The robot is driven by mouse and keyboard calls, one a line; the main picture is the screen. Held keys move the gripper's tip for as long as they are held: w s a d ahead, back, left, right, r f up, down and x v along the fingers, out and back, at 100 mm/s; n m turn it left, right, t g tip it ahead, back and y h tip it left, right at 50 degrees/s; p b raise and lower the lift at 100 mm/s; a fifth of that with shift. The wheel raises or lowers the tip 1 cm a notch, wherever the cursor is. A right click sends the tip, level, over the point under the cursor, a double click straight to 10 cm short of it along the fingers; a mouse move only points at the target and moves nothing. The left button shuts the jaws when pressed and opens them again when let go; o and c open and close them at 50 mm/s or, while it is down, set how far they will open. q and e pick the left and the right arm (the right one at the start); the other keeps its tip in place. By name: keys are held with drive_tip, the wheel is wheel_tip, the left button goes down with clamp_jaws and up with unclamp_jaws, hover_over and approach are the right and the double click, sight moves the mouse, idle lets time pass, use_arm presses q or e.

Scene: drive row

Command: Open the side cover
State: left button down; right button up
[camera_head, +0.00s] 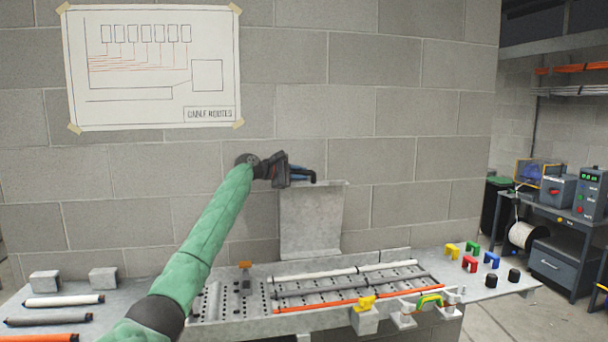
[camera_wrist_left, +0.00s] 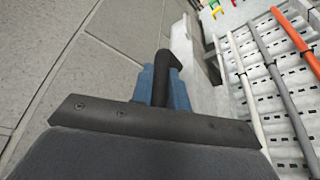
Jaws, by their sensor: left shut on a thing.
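The side cover appears to be the light grey plate (camera_head: 312,225) standing upright at the back edge of the bench, in front of the block wall. My left gripper (camera_head: 304,174) is at the plate's top edge in the head view. Its blue fingers are shut on a dark handle, which shows better in the left wrist view (camera_wrist_left: 167,66). The pale plate (camera_wrist_left: 188,50) shows beyond the fingers there. How the handle joins the plate is partly hidden. My right gripper is not in view.
A slotted metal tray (camera_head: 230,304) with white, grey and orange cables lies below the plate. Coloured clips (camera_head: 470,264) and black caps (camera_head: 514,276) sit at the right. Loose cable pieces (camera_head: 62,300) and grey blocks (camera_head: 103,279) lie at the left. A side workbench (camera_head: 552,262) stands far right.

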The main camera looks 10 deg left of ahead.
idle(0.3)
use_arm(q)
drive_tip(key=c, duration=1.4)
unclamp_jaws()
drive_tip(key=shift+w+f, duration=0.1)
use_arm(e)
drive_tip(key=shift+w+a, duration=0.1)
use_arm(q)
drive_tip(key=shift+o, duration=0.2)
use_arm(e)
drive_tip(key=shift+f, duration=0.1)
